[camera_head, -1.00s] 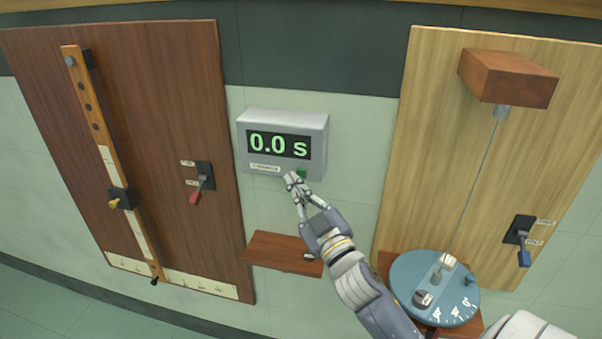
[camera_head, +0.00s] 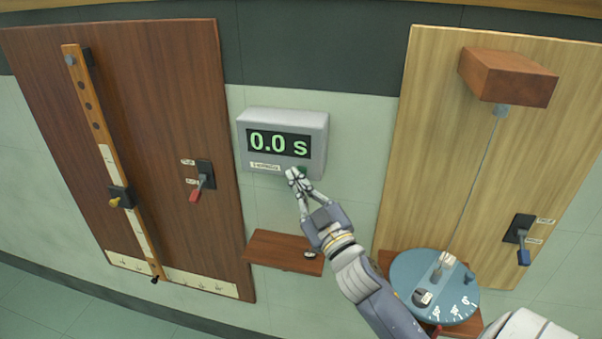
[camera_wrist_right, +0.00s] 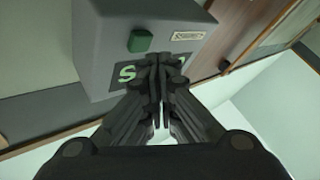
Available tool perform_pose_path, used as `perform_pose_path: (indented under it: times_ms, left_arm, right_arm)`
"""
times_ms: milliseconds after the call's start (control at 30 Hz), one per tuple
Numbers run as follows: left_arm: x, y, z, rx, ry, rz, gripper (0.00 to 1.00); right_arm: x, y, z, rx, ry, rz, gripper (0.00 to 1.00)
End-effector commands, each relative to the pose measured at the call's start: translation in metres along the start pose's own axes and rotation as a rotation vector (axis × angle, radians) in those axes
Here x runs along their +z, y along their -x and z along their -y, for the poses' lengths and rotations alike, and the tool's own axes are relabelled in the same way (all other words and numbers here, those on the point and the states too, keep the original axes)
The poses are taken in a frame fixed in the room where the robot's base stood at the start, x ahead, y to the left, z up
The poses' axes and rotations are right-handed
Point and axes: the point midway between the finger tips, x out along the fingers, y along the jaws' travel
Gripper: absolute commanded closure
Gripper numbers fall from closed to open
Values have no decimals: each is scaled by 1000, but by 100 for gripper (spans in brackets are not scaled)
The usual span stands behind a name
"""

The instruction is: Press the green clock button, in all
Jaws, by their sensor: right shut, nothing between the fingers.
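The grey clock box (camera_head: 318,130) hangs on the wall between two wooden boards, and its display (camera_head: 278,143) reads 0.0 s in green. The green button (camera_head: 302,170) is at the lower right of its front, mostly hidden behind my right gripper (camera_head: 294,175) in the head view. In the right wrist view the green button (camera_wrist_right: 141,40) shows whole, with the shut fingertips (camera_wrist_right: 160,62) close to it and offset towards the display. I cannot tell whether they touch the box. My right gripper is shut and empty. My left gripper is not in view.
A small brown shelf (camera_head: 272,248) is below the clock. The dark board (camera_head: 180,90) at left carries a red-handled switch (camera_head: 198,190). The light board (camera_head: 430,130) at right carries a pendulum block (camera_head: 505,78), a blue dial (camera_head: 415,272) and a blue-handled switch (camera_head: 522,250).

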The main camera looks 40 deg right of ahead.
Motion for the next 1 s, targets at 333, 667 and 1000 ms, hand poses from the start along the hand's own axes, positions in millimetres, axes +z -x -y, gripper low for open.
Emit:
perform_pose_path:
  times_ms: [333,667,1000]
  left_arm:
    - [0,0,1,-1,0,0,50]
    - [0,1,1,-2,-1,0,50]
    - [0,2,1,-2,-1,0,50]
  right_arm:
    - [0,0,0,0,0,0,100]
    - [1,-1,-1,0,0,0,100]
    - [4,-6,-5,0,-1,-1,100]
